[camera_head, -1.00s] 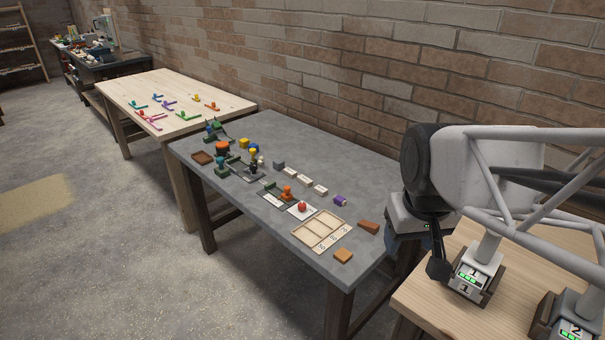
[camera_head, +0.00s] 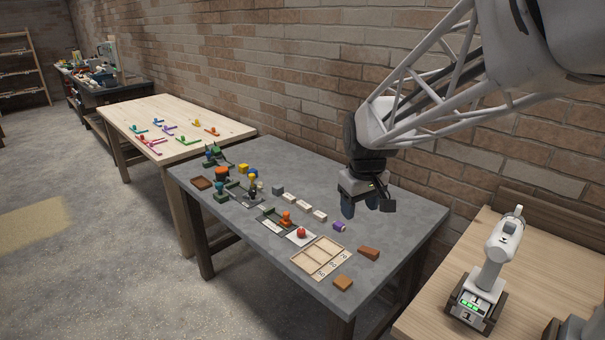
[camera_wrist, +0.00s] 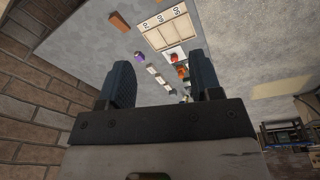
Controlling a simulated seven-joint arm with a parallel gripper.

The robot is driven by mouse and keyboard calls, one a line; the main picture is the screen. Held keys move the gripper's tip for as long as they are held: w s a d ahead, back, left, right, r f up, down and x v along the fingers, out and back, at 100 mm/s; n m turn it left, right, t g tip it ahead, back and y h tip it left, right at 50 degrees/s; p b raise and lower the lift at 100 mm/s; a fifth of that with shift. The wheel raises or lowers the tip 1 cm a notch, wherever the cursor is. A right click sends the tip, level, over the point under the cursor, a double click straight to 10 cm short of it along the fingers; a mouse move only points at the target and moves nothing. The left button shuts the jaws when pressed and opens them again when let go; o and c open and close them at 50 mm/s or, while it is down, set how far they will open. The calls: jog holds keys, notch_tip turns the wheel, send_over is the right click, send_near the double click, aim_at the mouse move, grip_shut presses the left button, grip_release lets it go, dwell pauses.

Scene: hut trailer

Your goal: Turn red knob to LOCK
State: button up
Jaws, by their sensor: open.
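The red knob (camera_head: 301,232) sits on a white plate (camera_head: 298,239) on the grey table, just left of a wooden tray. It also shows small in the wrist view (camera_wrist: 174,57), between my fingers. The lettering on its plate is too small to read. An orange knob-like piece (camera_head: 286,218) stands on a dark plate to its left; it shows in the wrist view (camera_wrist: 182,72). My gripper (camera_head: 361,207) is open and empty. It is above the table's back right part, to the right of the red knob and well apart from it.
The wooden tray with numbers (camera_head: 321,256), a brown wedge (camera_head: 369,252), an orange-brown block (camera_head: 343,284) and a purple cylinder (camera_head: 339,227) lie near the knob. White blocks (camera_head: 304,204) stand behind. The brick wall (camera_head: 300,110) runs along the back. A tool stands in a dock (camera_head: 480,290) at right.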

jog(key=w+a+f+n, duration=0.2)
jog(key=w+a+f, duration=0.15)
jog(key=w, duration=0.45)
jog(key=w+a+f+n, duration=0.1)
jog(key=w+a+f, duration=0.2)
jog(key=w+f, duration=0.3)
jog(key=n+g, duration=0.1)
jog(key=n, duration=0.2)
send_near(301, 230)
jog(key=shift+s+d+f, duration=0.15)
jog(key=shift+f, duration=0.15)
jog(key=shift+w+a+f+n, duration=0.25)
jog(key=shift+f+n, duration=0.05)
jog(key=shift+f, duration=0.1)
jog(key=shift+f, duration=3.9)
jog(key=c, duration=0.9)
